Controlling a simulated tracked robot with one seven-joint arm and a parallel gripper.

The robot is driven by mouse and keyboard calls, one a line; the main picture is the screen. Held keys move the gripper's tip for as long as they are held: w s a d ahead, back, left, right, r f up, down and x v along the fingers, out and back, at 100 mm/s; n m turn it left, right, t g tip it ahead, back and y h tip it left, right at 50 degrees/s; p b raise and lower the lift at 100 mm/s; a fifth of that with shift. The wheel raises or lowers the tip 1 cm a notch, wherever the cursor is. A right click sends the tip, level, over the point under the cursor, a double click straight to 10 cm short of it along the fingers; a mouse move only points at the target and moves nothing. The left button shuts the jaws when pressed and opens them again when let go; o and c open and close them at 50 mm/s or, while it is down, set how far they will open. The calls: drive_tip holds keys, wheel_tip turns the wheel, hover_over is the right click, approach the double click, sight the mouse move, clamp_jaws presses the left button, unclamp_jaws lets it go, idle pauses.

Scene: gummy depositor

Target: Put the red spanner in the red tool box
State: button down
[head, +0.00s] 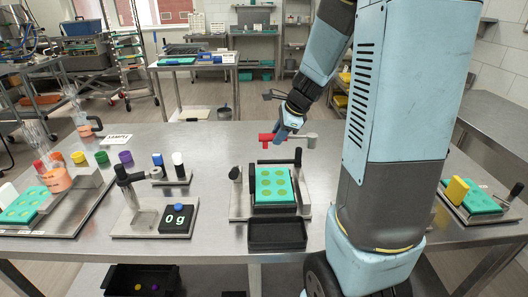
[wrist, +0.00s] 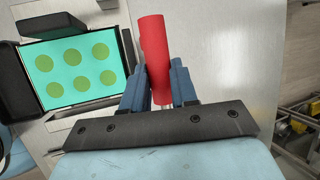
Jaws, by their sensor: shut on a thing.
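The red spanner shows as a red handle (head: 267,138) with a grey end at its right, held level above the table in the head view. I cannot make out a red tool box in either view.
A teal mould (head: 273,184) in a metal stand lies below my gripper, with a black tray (head: 277,233) in front. A scale (head: 178,218) reading 0 g stands left. Coloured caps and jugs are at far left. A black crate (head: 125,280) is under the table.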

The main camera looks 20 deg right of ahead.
drive_tip(key=w+f, duration=0.2)
drive_tip(key=w, duration=0.1)
drive_tip(key=w+f, duration=0.5)
drive_tip(key=shift+w+d, duration=0.3)
drive_tip(key=shift+w, duration=0.05)
drive_tip(key=shift+w+f, duration=0.45)
drive_tip(key=shift+f, duration=0.05)
drive_tip(key=shift+w+f, duration=0.1)
drive_tip(key=shift+f, duration=1.45)
drive_tip(key=c, duration=0.9)
unclamp_jaws()
drive_tip(key=shift+f, duration=0.1)
